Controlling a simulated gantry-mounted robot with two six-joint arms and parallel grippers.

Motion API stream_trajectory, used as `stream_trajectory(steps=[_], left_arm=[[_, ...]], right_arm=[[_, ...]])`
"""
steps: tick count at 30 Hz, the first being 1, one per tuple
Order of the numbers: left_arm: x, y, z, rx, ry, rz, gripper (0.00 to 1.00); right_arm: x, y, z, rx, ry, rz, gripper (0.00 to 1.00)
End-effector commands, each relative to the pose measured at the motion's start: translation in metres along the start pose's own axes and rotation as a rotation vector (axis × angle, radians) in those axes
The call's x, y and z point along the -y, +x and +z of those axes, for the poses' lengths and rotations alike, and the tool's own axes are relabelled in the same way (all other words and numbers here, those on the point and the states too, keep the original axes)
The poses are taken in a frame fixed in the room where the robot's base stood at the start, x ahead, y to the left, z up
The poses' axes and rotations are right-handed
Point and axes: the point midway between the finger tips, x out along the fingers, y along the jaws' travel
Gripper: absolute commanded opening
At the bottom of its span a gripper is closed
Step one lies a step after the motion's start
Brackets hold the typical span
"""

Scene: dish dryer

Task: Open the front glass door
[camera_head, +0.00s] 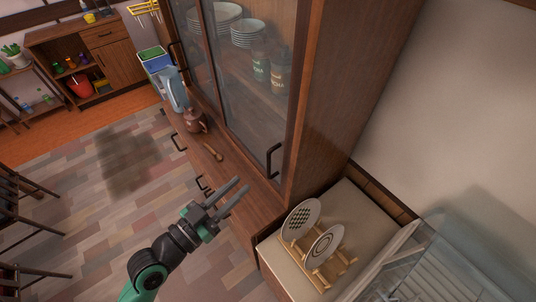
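A wooden cabinet with glass-fronted doors stands at the centre top. Its nearer glass door (243,108) looks shut and has a dark bar handle (270,160) low on its right side. Another glass door (196,50) is to its left. A clear glass-sided unit (440,270) with a pale frame is at the lower right, partly cut off by the picture edge. I cannot tell whether it is open. My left gripper (243,184) is open and empty, its fingers pointing up and right, below and left of the bar handle and apart from it. My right gripper is not in view.
A teapot (195,121) and wooden spoon (212,151) are on the cabinet ledge. Plates (248,33) and jars (278,76) show behind the glass. A wooden rack holding plates (324,245) stands on the counter at lower right. The floor (95,190) at left is mostly clear.

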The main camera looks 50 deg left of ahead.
Motion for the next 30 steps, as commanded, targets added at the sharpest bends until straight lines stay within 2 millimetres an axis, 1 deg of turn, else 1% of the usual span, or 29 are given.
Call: stream_trajectory(steps=[2,5,8,12,15,18,22,29,30], left_arm=[[-0.001,0.005,-0.002,-0.001,0.001,0.003,0.27],[-0.001,0.018,-0.003,-0.002,0.001,0.004,0.27],[-0.001,0.038,-0.004,-0.003,0.003,0.004,0.27],[-0.001,0.071,-0.003,-0.003,0.002,0.004,0.27],[-0.002,0.091,-0.003,-0.004,0.001,0.004,0.27],[-0.001,0.106,-0.002,-0.003,0.001,0.003,0.27],[-0.001,0.115,-0.002,-0.002,0.001,0.003,0.27],[-0.001,0.116,-0.002,-0.002,0.001,0.002,0.27],[-0.001,0.116,-0.002,-0.001,0.001,0.002,0.23]], right_arm=[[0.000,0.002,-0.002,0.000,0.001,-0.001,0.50],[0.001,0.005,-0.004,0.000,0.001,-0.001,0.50],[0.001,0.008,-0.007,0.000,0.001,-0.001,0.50],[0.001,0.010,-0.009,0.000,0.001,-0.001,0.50],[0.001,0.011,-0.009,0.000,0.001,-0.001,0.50],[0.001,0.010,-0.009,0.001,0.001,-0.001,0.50],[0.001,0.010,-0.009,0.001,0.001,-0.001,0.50],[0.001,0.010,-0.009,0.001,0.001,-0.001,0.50],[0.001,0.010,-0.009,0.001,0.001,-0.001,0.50]])
